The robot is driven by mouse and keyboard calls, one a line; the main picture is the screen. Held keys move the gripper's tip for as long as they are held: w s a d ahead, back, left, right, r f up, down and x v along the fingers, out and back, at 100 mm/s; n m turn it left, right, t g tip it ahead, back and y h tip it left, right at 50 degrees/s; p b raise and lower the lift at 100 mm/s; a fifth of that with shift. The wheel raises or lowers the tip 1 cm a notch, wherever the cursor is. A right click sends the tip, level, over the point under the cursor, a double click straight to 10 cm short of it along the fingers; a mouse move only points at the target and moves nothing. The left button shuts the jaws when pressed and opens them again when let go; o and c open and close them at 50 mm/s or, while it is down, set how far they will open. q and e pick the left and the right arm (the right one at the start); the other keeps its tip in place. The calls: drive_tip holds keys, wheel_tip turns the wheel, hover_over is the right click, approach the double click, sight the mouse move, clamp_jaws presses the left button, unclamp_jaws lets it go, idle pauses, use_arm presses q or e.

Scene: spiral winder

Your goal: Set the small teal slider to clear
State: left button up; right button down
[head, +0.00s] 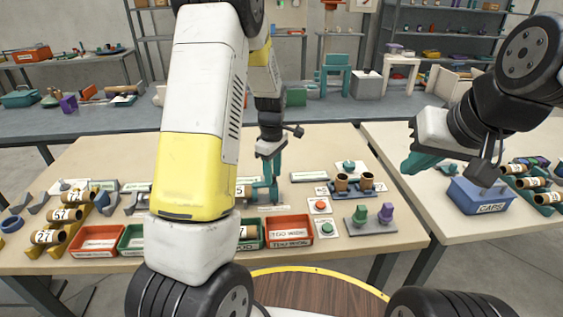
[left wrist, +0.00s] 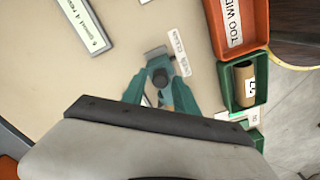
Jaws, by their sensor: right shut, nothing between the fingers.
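My left gripper (head: 268,196) points down at the table in the head view, its teal fingers low over the tabletop. In the left wrist view the fingers (left wrist: 158,92) stand apart around a small dark round knob (left wrist: 160,77), with no clear contact on it. The knob sits by a short grey plate (left wrist: 155,53), and a white label (left wrist: 180,53) lies beside it, too blurred to read surely. I cannot make out teal on the slider itself. My right gripper (head: 418,162) is shut and empty over the right table, above and left of a blue caps box (head: 478,196).
Red (head: 290,232) and green trays line the table's front edge; one holds a cardboard tube (left wrist: 244,82). A button panel (head: 320,207) and a grey plate (head: 370,220) with green and purple knobs stand to the right. My left arm hides the table's middle.

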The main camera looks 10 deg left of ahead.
use_arm(q)
clamp_jaws()
idle(1.2)
